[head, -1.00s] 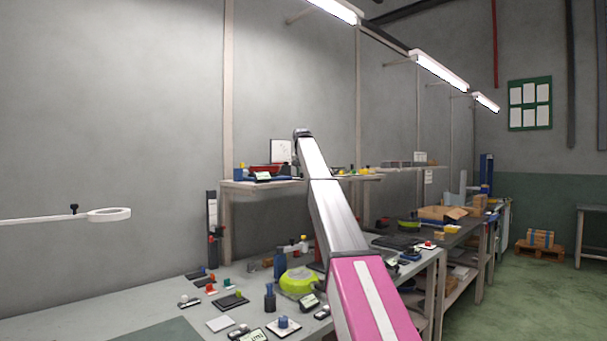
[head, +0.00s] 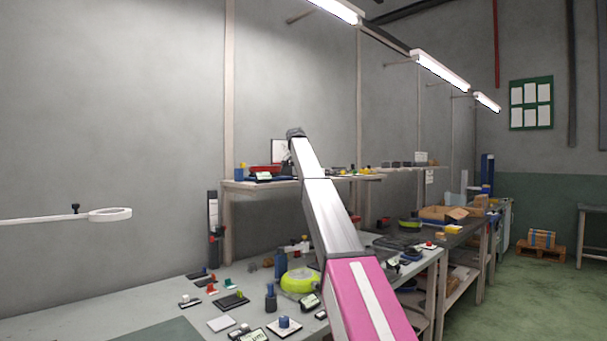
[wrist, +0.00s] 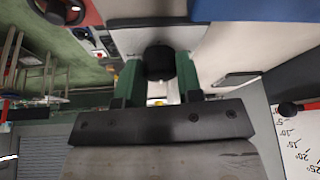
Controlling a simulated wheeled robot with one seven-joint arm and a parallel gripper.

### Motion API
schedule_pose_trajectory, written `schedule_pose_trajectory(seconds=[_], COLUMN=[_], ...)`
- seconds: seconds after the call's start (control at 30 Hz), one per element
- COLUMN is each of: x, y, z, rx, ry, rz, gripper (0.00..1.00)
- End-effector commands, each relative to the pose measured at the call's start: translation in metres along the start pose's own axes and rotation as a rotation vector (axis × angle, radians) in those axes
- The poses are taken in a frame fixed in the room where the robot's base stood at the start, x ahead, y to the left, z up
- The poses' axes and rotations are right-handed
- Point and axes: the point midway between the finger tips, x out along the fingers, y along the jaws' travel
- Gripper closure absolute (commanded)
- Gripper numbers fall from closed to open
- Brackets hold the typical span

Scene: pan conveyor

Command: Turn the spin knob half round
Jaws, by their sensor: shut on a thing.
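The spin knob looks to be the black round knob (wrist: 159,62) on a pale plate (wrist: 128,40) in the wrist view. My gripper (wrist: 157,70) has its two green fingers on either side of the knob and is shut on it. The knob's far side and any mark on it are hidden or too dark to read. In the head view my arm reaches up toward the shelf, and my gripper and the knob cannot be made out there.
In the wrist view, a white angle scale (wrist: 298,140) with a black knob (wrist: 289,109) is at right, and a dark round part (wrist: 60,10) at upper left. In the head view, the bench (head: 160,318) holds several small items and a lime-green rounded object (head: 299,281); a shelf (head: 240,186) stands behind.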

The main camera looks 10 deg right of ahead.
Motion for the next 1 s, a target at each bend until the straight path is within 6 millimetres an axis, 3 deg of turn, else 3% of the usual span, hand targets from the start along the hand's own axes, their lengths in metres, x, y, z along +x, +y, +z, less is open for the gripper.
schedule_pose_trajectory(seconds=[0.3,0.33,0.4,0.77,1.0], x=[0.000,0.000,0.000,-0.003,-0.026], y=[0.000,0.000,0.000,0.000,-0.001], z=[0.000,0.000,0.000,0.000,-0.001], rx=[0.000,0.000,0.000,0.000,0.000], ry=[-0.001,-0.001,0.000,0.000,0.000], rz=[-0.001,-0.001,-0.001,-0.001,0.000], gripper=[0.90,0.57,0.41,0.41,0.41])
